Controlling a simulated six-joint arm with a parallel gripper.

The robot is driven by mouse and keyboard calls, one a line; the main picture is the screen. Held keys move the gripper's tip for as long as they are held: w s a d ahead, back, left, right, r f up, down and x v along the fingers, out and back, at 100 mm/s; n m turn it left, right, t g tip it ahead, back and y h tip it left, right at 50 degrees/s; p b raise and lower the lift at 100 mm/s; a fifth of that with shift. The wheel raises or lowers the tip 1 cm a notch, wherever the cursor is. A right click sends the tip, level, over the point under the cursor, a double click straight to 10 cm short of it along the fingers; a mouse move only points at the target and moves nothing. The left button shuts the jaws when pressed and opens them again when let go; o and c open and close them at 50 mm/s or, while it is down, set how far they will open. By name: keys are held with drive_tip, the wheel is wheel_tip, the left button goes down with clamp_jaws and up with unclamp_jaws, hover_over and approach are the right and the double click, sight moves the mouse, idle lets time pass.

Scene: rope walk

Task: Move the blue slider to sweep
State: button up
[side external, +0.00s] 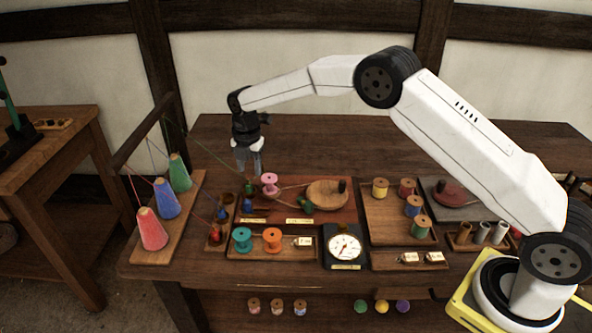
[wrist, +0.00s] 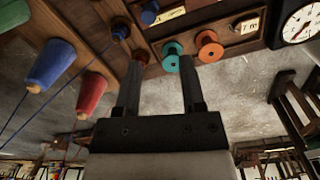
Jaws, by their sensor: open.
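A small blue piece that looks like the slider (side external: 248,206) stands near the left end of the red-brown board, just above a small label plate (side external: 253,220) too small to read. A blue piece also shows at the top of the wrist view (wrist: 150,13). A second small blue piece (side external: 222,211) sits to its left, so I cannot be certain which is the slider. My gripper (side external: 249,170) points down with its fingers apart and empty, above and behind the left part of the board.
A teal spool (side external: 242,240) and an orange spool (side external: 272,240) stand in front. A pink spool (side external: 270,184) is right of my gripper. Red, blue and green cones (side external: 152,231) with strings stand left. A white dial (side external: 344,246) and a round wooden disc (side external: 327,194) lie right.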

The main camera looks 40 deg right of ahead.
sight(247, 201)
drive_tip(key=shift+w+a+f+n, duration=0.3)
drive_tip(key=shift+w+f+n, duration=0.15)
drive_tip(key=shift+n, duration=0.3)
drive_tip(key=shift+w+a+f+n, duration=0.25)
drive_tip(key=shift+w+f+n, duration=0.15)
drive_tip(key=shift+n, duration=0.35)
drive_tip(key=shift+f, duration=5.45)
drive_tip(key=shift+d, duration=0.1)
drive_tip(key=shift+s+d, duration=1.4)
drive_tip(key=shift+s, duration=0.1)
drive_tip(key=shift+w+a, duration=0.15)
drive_tip(key=shift+w, duration=0.05)
wheel_tip(247, 201, up, 7)
